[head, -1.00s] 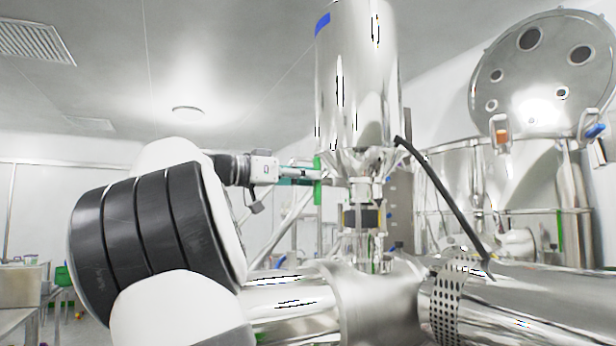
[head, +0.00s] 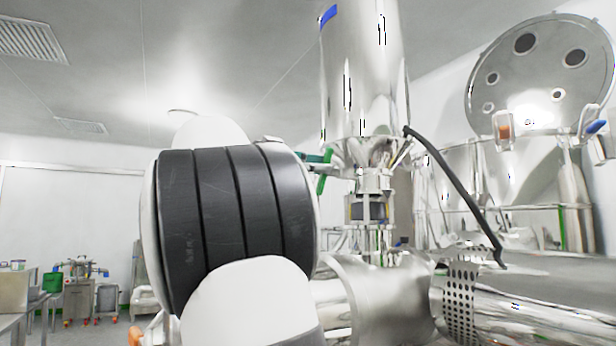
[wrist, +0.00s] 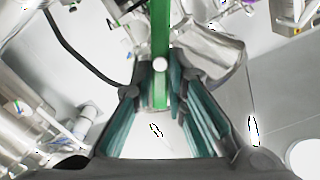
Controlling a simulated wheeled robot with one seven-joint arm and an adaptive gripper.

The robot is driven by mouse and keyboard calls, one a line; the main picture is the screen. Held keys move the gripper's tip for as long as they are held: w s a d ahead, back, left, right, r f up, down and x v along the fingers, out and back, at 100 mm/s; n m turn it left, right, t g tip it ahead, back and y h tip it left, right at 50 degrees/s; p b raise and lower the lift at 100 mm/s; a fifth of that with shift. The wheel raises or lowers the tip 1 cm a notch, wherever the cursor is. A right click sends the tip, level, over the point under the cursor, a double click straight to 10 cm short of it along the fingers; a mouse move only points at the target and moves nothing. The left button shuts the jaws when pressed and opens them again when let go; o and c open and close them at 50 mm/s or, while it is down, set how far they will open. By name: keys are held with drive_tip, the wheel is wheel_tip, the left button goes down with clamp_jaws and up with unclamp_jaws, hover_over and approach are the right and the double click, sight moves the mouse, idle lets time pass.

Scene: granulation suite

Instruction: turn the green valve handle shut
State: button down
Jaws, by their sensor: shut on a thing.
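The green valve handle (head: 322,173) shows at the lower end of the steel hopper (head: 362,75) in the head view, tilted a little from upright. In the wrist view the green handle (wrist: 161,45) runs from the top edge down between the teal fingers. My gripper (wrist: 160,88) is shut on the handle. In the head view only a small teal part of my gripper (head: 316,157) shows beside the handle; my own arm hides the rest.
A black hose (head: 450,190) runs from the hopper down to the horizontal steel drum (head: 540,300). A round lid with ports (head: 540,75) stands open at the right. Carts (head: 80,285) stand far back left.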

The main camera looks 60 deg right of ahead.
drive_tip(key=m+b, duration=0.2)
drive_tip(key=m, duration=0.2)
drive_tip(key=m+b, duration=0.3)
drive_tip(key=m, duration=0.1)
drive_tip(key=f+m+b, duration=0.1)
drive_tip(key=m+b, duration=0.2)
drive_tip(key=m, duration=0.1)
drive_tip(key=shift+s+a+f, duration=0.1)
drive_tip(key=shift+s+a, duration=0.05)
drive_tip(key=shift+s, duration=0.1)
drive_tip(key=shift+m, duration=0.3)
drive_tip(key=c, duration=1.6)
unclamp_jaws()
drive_tip(key=v, duration=1.2)
drive_tip(key=shift+s, duration=0.1)
